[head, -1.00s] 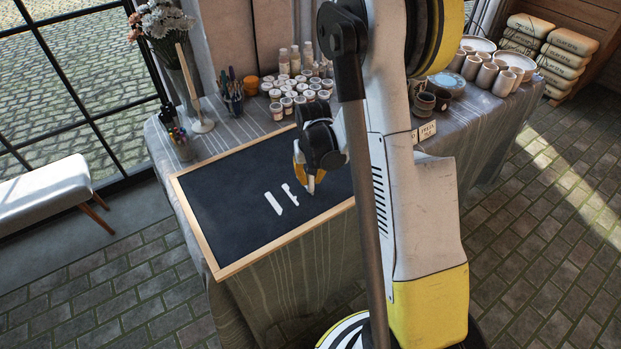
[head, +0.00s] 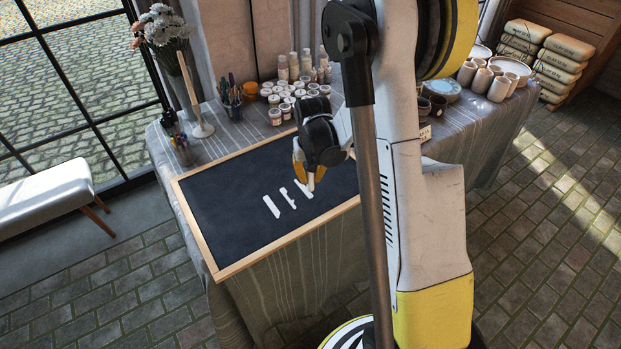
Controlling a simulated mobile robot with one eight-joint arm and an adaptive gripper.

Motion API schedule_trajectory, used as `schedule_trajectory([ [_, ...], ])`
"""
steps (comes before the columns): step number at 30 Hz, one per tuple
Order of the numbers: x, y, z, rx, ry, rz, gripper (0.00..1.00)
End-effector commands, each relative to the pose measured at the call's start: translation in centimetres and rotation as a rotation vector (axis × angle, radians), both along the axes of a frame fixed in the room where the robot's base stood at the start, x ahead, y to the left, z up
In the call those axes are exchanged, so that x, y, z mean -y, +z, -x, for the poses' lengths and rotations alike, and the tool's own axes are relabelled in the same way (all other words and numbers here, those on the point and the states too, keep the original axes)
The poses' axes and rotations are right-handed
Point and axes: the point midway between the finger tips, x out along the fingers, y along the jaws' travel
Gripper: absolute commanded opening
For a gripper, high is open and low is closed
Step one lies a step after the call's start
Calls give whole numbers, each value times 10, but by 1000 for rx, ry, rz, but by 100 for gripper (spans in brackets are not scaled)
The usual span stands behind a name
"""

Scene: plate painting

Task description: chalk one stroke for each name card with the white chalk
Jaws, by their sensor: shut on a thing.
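The dark chalkboard (head: 225,215) with a wooden frame lies on the near part of the table. Three short white strokes (head: 271,207) run side by side across its middle; the right one is right by my gripper and partly hidden by it. My gripper (head: 310,175) is shut on the white chalk (head: 311,185), a small pale tip pointing down at the board. Whether the tip touches the board I cannot tell. A small white name card (head: 425,133) stands on the table behind my arm; my arm may hide others.
Paint jars (head: 290,103) and bottles stand behind the board. Cups (head: 483,80) and bowls stand at the right.

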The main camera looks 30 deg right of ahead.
Motion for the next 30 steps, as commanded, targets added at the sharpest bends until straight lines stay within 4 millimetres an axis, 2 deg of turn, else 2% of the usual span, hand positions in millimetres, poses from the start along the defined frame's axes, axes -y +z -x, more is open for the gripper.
schedule_trajectory([
  [30, -2, 43, -7, 0, 3, 0, 0],
])
